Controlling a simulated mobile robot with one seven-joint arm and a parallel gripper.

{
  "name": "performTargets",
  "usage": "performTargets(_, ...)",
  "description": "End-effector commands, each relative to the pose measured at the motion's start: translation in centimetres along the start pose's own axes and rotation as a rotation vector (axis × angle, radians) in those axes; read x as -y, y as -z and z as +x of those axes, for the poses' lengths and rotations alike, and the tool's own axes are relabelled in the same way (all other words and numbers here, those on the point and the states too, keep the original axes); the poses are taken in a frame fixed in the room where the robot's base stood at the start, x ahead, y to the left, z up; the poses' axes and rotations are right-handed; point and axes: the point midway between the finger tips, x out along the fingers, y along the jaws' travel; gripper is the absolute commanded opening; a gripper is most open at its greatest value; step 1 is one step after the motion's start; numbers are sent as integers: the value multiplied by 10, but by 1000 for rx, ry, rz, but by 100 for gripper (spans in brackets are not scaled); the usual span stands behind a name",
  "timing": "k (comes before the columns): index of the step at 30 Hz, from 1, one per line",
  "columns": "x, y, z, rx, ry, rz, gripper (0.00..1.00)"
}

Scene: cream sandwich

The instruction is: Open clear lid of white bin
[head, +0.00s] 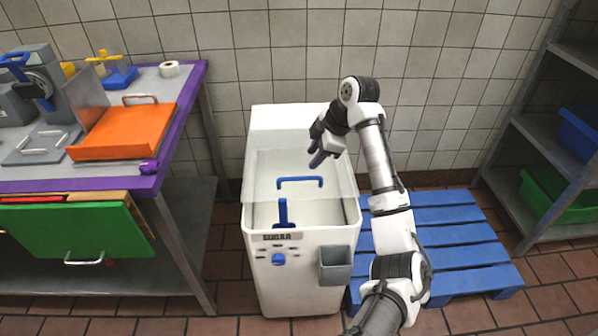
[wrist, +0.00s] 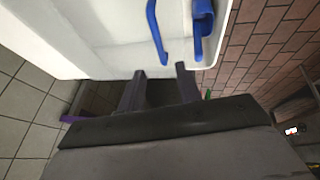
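The white bin (head: 300,270) stands on the floor in the middle of the head view. Its clear lid (head: 265,170) lies over the top opening, with a blue bar handle (head: 300,182). I cannot tell whether the lid is slightly raised. My gripper (head: 315,156) is over the lid, behind and above the handle, fingers apart and empty. In the wrist view, the two fingers (wrist: 161,78) are spread below the blue handle (wrist: 157,32) in the picture, apart from it.
A blue scoop (head: 283,213) shows at the bin's front. A grey cup (head: 335,265) hangs on its front right. A purple-edged table (head: 150,183) with an orange board (head: 125,130) stands left. A blue pallet (head: 450,235) and shelves (head: 525,150) are right.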

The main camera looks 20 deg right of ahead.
Motion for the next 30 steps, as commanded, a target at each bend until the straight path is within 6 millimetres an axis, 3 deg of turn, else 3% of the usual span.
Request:
performTargets(6, 0, 1, 46, -1, 2, 3, 34)
performTargets(13, 0, 0, 80, 0, 0, 2, 34)
performTargets(26, 0, 0, 92, 0, -2, 1, 34)
performTargets(30, 0, 0, 92, 0, -2, 1, 17)
